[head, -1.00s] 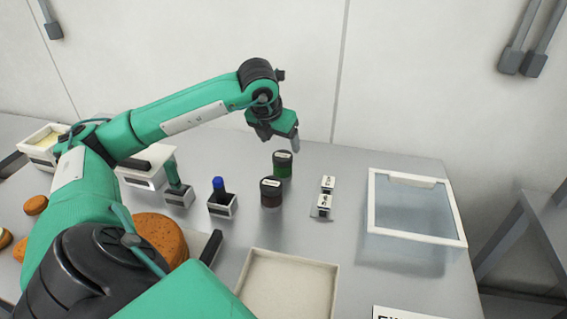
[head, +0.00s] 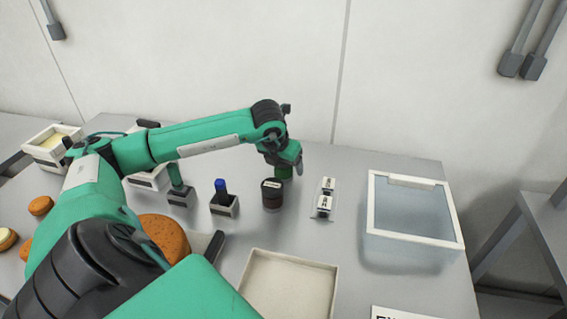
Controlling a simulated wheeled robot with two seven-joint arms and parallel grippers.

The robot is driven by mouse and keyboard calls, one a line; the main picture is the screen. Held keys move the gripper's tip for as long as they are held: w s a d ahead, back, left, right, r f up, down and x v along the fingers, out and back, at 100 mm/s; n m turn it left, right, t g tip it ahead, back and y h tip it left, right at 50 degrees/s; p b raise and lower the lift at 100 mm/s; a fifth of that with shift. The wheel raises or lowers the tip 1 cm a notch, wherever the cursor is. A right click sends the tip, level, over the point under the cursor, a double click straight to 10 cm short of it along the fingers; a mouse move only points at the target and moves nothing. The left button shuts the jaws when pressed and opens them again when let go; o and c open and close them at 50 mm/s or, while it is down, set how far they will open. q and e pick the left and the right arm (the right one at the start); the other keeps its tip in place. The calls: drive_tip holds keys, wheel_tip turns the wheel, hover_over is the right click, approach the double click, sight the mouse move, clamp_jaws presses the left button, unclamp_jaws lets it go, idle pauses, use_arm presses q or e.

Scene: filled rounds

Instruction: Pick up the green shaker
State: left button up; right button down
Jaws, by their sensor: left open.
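The green shaker (head: 284,171) stands on the grey table, behind a dark red-brown shaker (head: 271,196). My left gripper (head: 287,166) is open and lowered over the green shaker from above. The gripper hides the shaker's dark lid and most of its body; a green part shows below and between the fingers. I cannot tell whether the fingers touch it. My right gripper is not in the head view.
An empty beige tray (head: 288,284) lies in front. Table is clear behind the bin.

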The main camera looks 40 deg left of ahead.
use_arm(q)
drive_tip(key=c, duration=1.1)
drive_tip(key=shift+r, duration=0.1)
